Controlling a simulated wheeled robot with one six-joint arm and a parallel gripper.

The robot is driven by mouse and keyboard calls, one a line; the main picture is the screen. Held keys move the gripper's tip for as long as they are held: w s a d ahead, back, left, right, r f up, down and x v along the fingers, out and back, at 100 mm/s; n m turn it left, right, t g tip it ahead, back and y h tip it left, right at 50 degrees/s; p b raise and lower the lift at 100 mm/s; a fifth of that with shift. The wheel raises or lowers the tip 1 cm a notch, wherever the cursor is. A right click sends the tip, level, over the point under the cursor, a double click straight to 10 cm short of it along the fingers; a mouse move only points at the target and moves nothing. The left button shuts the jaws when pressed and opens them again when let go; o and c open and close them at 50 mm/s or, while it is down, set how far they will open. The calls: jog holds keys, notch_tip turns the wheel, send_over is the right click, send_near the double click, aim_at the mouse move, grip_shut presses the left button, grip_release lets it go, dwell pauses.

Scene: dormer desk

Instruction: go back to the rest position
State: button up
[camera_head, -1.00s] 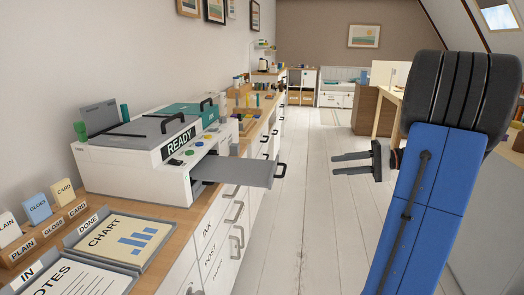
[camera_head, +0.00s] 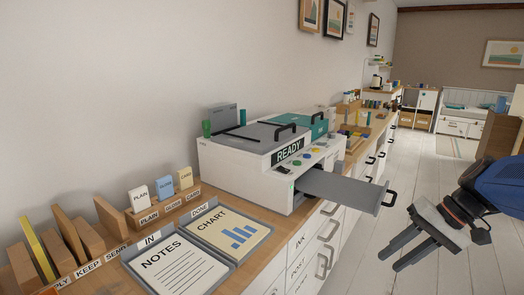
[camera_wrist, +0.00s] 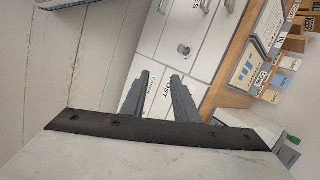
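My gripper (camera_head: 415,254) is at the right of the head view, over the floor and to the right of the desk front. Its two dark fingers point left toward the drawers and stand apart with nothing between them. In the wrist view the fingers (camera_wrist: 158,97) also show a gap, with white drawer fronts (camera_wrist: 192,45) beyond them. No object is held. The rest of my arm is mostly cut off at the right edge of the head view.
A white printer (camera_head: 235,168) marked READY stands on the desk, its grey tray (camera_head: 335,187) sticking out past the desk edge. The IN tray (camera_head: 136,282) holds a NOTES sheet, and the DONE tray (camera_head: 268,238) a CHART sheet. The floor (camera_head: 425,160) is clear.

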jog(key=s+a+f+n+t+h, duration=0.3)
jog(key=s+h, duration=0.3)
jog(key=s, duration=0.3)
jog(key=shift+s+f+n+h, duration=0.3)
jog(key=shift+s+n, duration=0.1)
jog(key=shift+n, duration=0.1)
